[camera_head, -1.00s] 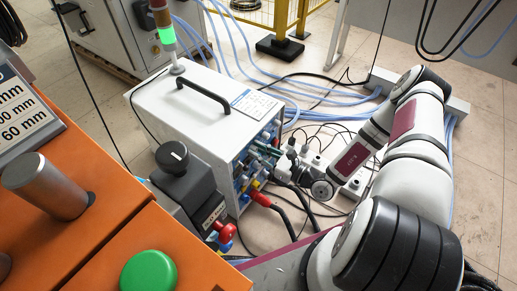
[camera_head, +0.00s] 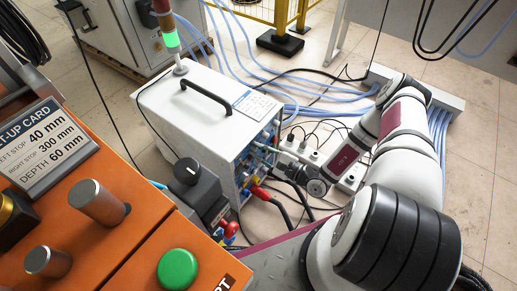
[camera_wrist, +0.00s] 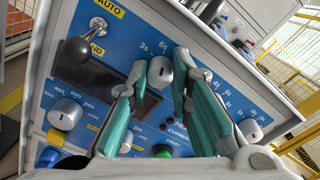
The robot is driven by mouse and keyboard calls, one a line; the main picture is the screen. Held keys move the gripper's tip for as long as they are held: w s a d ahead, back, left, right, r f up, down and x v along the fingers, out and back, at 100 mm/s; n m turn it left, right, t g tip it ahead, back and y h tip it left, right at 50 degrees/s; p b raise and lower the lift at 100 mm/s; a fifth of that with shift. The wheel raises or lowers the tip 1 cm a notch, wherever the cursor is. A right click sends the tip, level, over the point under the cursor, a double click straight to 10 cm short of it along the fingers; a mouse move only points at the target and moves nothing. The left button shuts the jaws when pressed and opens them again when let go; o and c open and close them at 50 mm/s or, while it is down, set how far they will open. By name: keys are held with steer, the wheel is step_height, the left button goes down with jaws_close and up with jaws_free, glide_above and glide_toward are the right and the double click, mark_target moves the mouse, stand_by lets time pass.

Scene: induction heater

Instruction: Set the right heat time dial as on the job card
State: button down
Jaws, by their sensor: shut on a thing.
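In the wrist view, a silver round dial (camera_wrist: 160,72) with "3s" and "6s" marks beside it sits on the blue control panel (camera_wrist: 110,35). My gripper (camera_wrist: 161,68) has its teal fingers on either side of this dial and is shut on it. The fingers hide part of the scale, so I cannot read the setting. In the head view, the panel is on the side of a white cabinet (camera_head: 190,105), seen very obliquely. A small card (camera_head: 255,103) lies on the cabinet's top; its text is too small to read.
Another dial (camera_wrist: 65,113) is at the panel's left and one (camera_wrist: 250,130) at its right. A black ball-ended lever (camera_wrist: 85,50) stands near "AUTO". An orange console (camera_head: 130,215) with a set-up card (camera_head: 45,145) is at left. Blue hoses cross the floor.

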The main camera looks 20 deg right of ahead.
stand_by(0.4)
steer(key=c, duration=1.4)
jaws_free()
steer(key=shift+c, duration=0.2)
steer(key=v, duration=1.2)
